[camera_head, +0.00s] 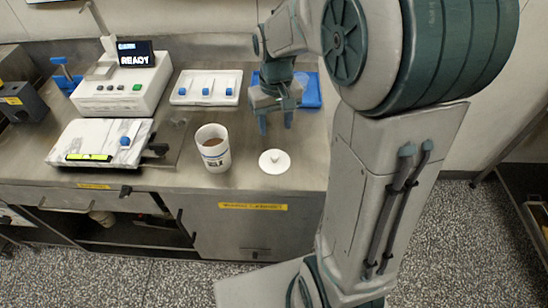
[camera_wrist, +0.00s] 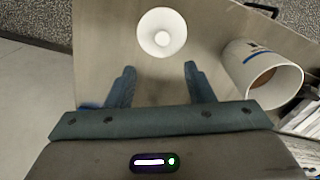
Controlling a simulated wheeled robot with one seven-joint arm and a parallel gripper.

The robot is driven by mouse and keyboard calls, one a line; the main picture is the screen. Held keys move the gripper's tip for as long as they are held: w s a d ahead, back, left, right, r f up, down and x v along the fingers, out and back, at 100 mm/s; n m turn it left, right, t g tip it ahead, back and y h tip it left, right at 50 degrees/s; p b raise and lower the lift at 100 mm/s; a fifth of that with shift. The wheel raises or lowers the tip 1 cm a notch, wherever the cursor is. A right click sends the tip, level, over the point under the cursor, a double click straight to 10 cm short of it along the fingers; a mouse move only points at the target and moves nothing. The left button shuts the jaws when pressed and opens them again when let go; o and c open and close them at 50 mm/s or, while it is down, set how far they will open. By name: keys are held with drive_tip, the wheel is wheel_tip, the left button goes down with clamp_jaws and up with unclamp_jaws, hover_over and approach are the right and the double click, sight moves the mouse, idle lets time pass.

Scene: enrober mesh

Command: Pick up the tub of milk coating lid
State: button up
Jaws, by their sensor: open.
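The white round lid (camera_head: 274,161) with a small knob lies flat on the steel counter, near its front edge. In the wrist view the lid (camera_wrist: 162,33) is just beyond my fingertips, roughly centred between them. The tub (camera_head: 213,148), white with brown coating inside, stands open and upright to the left of the lid. In the wrist view the tub (camera_wrist: 262,75) is to the right of my fingers. My gripper (camera_head: 276,122) is open and empty, pointing down above the counter behind the lid. Its fingers (camera_wrist: 159,72) touch nothing that I can see.
A white tray with blue-knobbed pieces (camera_head: 205,88) and a blue mat (camera_head: 311,92) lie behind. A machine with a READY display (camera_head: 122,86) and a white board (camera_head: 100,142) are to the left. The counter right of the lid (camera_head: 311,150) is clear.

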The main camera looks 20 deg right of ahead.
hover_over(275, 155)
drive_tip(key=f, duration=0.5)
drive_tip(key=shift+w+d, duration=0.15)
drive_tip(key=shift+w, duration=0.2)
drive_tip(key=shift+s+a+f+p, duration=0.1)
drive_tip(key=shift+s+f+p, duration=0.15)
drive_tip(key=shift+f, duration=1.15)
drive_tip(key=shift+s+a+f+p, duration=0.1)
drive_tip(key=shift+f+p, duration=0.1)
drive_tip(key=shift+f, duration=1.15)
drive_tip(key=shift+c, duration=0.3)
clamp_jaws()
